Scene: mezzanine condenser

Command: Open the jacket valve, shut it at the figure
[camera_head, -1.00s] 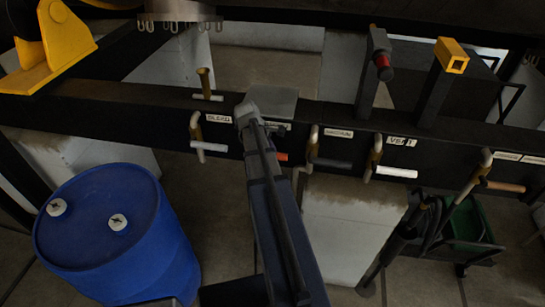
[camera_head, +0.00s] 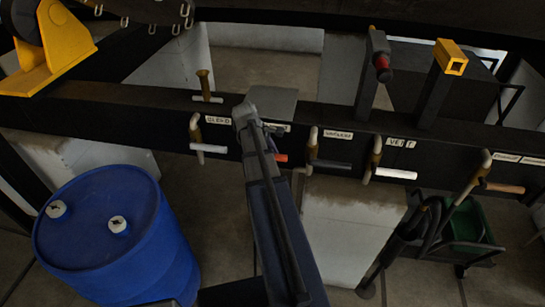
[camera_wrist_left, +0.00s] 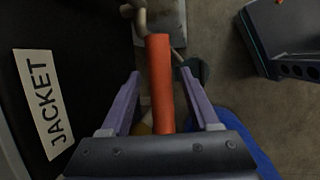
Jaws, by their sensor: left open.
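The jacket valve's orange handle (camera_wrist_left: 161,85) runs down the middle of the left wrist view, from a bent tan stem (camera_wrist_left: 138,18). The white JACKET label (camera_wrist_left: 44,102) is on the dark beam to its left. My left gripper (camera_wrist_left: 159,76) is open, its two purple fingers on either side of the handle in the picture, with gaps on both sides. In the head view my left arm covers most of this valve; only a bit of the orange handle (camera_head: 281,158) shows. The left fingers are hidden there. My right gripper is in no view. I see no readable figure.
Similar valves with white (camera_head: 208,148), dark (camera_head: 331,164), white (camera_head: 395,173) and tan (camera_head: 505,188) handles line the beam. A blue drum (camera_head: 160,225) stands at left below. A green cart (camera_head: 468,225) with a dark hose is at right.

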